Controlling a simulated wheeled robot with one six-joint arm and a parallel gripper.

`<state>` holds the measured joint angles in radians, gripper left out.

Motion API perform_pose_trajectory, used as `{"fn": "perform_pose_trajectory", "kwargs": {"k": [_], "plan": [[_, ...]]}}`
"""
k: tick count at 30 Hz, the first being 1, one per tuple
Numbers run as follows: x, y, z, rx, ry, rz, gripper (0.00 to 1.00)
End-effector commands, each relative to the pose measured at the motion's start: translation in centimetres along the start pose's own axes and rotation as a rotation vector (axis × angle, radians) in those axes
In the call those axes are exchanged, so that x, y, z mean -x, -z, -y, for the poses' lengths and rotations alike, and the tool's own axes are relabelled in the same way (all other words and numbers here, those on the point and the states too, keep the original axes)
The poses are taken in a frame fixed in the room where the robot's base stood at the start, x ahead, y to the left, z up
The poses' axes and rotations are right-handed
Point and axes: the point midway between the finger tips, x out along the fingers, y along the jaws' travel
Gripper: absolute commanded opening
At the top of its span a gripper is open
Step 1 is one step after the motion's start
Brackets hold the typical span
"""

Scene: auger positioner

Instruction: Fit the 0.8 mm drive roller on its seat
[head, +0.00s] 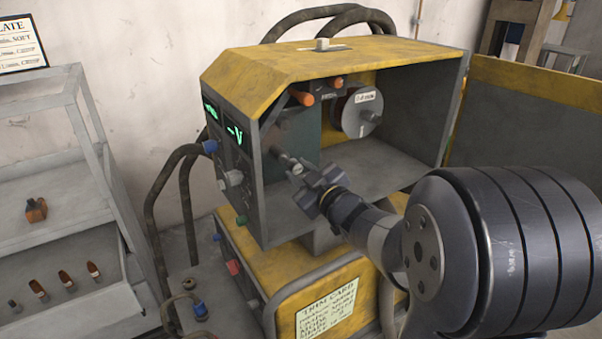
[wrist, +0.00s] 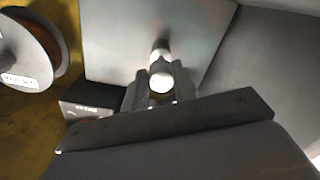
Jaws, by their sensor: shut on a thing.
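My gripper (head: 305,181) reaches into the open compartment of the yellow wire-feed machine (head: 275,70). In the wrist view my gripper (wrist: 153,88) is shut on a small pale rounded piece, which looks like the drive roller (wrist: 160,80). A short light stub, apparently the roller seat (wrist: 160,52), projects from the grey plate (wrist: 115,40) just beyond the roller, nearly in line with it. Whether roller and stub touch cannot be told. In the head view the fingers are close to a pale metal part (head: 287,161) on the inner panel; the held roller cannot be made out there.
A wire spool (head: 357,112) hangs at the back of the compartment, with an orange handle (head: 302,97) nearby. The opened yellow-edged door (head: 535,95) is at right. A grey shelf (head: 60,190) with small parts stands at left. The compartment floor looks clear.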

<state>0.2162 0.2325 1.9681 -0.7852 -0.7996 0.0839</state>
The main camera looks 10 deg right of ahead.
Motion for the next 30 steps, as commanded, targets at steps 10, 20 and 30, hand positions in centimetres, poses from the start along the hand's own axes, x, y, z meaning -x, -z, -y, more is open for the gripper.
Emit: {"fn": "perform_pose_trajectory", "kwargs": {"k": [10, 20, 30], "plan": [[-0.6, 0.0, 0.0, 0.000, 0.000, -0.002, 0.00], [-1.4, 0.0, 0.0, -0.001, -0.001, 0.000, 0.00], [-2.2, 0.0, 0.0, 0.000, 0.000, -0.001, 0.00]]}}
